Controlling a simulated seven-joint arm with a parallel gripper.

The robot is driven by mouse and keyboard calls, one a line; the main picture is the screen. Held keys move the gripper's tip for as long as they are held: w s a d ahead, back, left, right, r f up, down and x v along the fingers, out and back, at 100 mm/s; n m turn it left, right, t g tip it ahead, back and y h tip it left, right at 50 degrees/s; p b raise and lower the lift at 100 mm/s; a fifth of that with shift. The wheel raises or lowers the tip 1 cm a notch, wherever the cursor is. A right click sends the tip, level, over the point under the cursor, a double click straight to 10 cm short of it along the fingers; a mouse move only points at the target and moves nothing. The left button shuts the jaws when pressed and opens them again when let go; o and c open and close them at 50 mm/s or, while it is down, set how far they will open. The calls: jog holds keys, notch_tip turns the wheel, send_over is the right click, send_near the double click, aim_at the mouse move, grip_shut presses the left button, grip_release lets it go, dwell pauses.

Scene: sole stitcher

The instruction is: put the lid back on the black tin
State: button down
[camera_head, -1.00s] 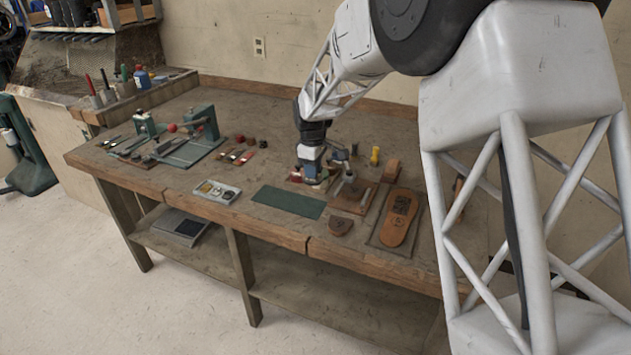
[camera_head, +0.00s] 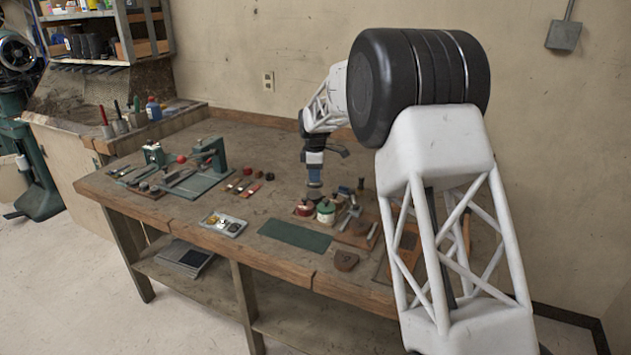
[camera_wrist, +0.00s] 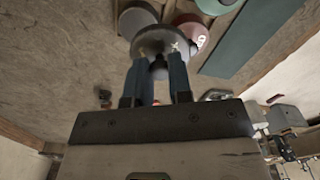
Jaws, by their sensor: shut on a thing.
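My gripper (camera_wrist: 160,84) is shut on the dark knob (camera_wrist: 159,69) of a round grey lid (camera_wrist: 160,41) in the wrist view. The lid has a pale mark near its edge. In the head view my gripper (camera_head: 314,184) is raised over the bench, above and behind a red tin (camera_head: 305,209) and a green tin (camera_head: 326,212). In the wrist view a dark grey round thing (camera_wrist: 136,17) shows partly behind the lid. It may be the black tin, but I cannot tell for certain. The red tin (camera_wrist: 190,27) is beside it.
A green mat (camera_head: 295,235) lies at the bench front, with a tray of small parts (camera_head: 223,224) to its left. Dark upright tools stand right of the tins. A brown heel piece (camera_head: 346,261) lies near the front edge. A green clamp fixture (camera_head: 207,159) stands at left.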

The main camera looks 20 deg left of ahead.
aim_at(314, 194)
jog(key=shift+w+a+n, duration=0.25)
jog(key=shift+w+a, duration=0.15)
jog(key=shift+w, duration=0.35)
jog(key=shift+w+a+n, duration=0.25)
jog(key=shift+w+a, duration=0.15)
jog(key=shift+w, duration=0.3)
jog(key=shift+f, duration=0.25)
jog(key=shift+f, duration=2.9)
jog(key=shift+f, duration=0.25)
dwell(0.3)
jog(key=c, duration=1)
grip_release()
jog(key=shift+o, duration=0.7)
jog(key=o, duration=0.4)
